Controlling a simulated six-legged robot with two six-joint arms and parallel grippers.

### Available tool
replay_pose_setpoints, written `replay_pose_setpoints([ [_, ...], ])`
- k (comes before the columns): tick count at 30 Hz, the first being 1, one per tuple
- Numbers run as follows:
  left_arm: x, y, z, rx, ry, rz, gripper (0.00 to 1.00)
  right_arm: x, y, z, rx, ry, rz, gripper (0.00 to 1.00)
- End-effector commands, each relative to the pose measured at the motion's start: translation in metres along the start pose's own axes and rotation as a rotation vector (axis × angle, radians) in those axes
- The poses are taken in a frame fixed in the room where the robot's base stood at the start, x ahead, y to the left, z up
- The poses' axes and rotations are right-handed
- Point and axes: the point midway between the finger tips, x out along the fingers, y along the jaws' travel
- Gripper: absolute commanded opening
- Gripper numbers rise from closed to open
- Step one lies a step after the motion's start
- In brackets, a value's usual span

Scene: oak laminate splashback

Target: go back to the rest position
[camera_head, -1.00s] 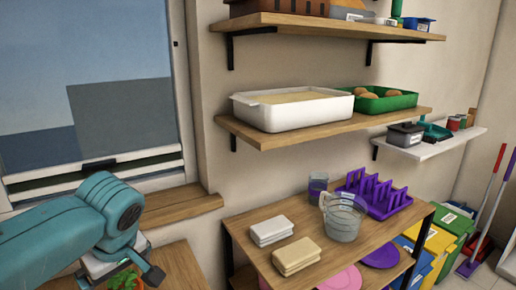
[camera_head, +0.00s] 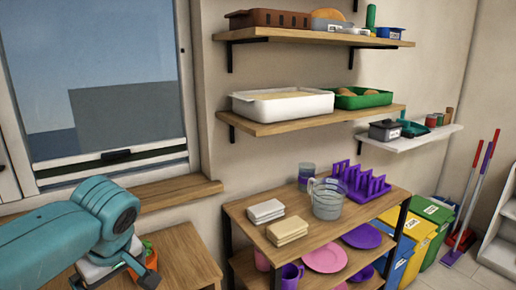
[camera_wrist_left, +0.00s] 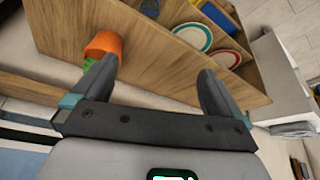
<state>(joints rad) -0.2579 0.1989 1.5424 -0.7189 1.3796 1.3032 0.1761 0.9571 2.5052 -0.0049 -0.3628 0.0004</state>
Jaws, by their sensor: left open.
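My left arm comes in from the left in the head view, and its gripper (camera_head: 138,272) is low over a wooden surface (camera_head: 186,262) below the window. In the left wrist view the left gripper (camera_wrist_left: 158,72) is open, with nothing between its fingers. An orange pot (camera_wrist_left: 104,44) with some green at its base stands just beyond the left finger, which partly covers it. The pot also shows in the head view (camera_head: 150,259), mostly hidden behind my gripper. My right gripper is not in view.
A wooden shelf unit (camera_head: 240,212) stands to the right, with a clear jug (camera_head: 327,200), a purple rack (camera_head: 362,184) and two pale blocks on top. Wall shelves above hold a white tub (camera_head: 283,104) and a green tray (camera_head: 363,98). Coloured bins (camera_head: 437,238) stand at right.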

Motion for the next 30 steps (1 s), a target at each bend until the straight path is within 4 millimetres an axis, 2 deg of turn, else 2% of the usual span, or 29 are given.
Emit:
replay_pose_setpoints([
  [2, 0.001, 0.001, 0.000, 0.000, 0.000, -0.001, 1.00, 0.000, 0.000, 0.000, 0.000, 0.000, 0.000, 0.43],
  [8, 0.043, 0.027, 0.027, 0.166, -0.085, 0.034, 1.00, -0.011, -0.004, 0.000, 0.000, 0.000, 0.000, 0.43],
  [14, 0.092, 0.048, 0.070, 0.338, -0.196, 0.098, 1.00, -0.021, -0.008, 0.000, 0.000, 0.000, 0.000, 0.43],
  [16, 0.111, 0.052, 0.091, 0.400, -0.244, 0.129, 1.00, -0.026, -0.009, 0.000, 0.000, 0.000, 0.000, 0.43],
  [20, 0.153, 0.053, 0.144, 0.522, -0.359, 0.209, 1.00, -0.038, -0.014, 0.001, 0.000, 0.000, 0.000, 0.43],
  [23, 0.189, 0.039, 0.204, 0.607, -0.472, 0.305, 1.00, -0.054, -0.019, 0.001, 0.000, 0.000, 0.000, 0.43],
  [24, 0.201, 0.029, 0.230, 0.628, -0.509, 0.347, 1.00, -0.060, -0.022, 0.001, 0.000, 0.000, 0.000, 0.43],
  [27, 0.221, -0.001, 0.283, 0.654, -0.557, 0.427, 1.00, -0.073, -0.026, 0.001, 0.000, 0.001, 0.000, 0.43],
  [30, 0.229, -0.031, 0.317, 0.667, -0.559, 0.461, 1.00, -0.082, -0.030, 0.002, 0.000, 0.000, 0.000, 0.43],
])
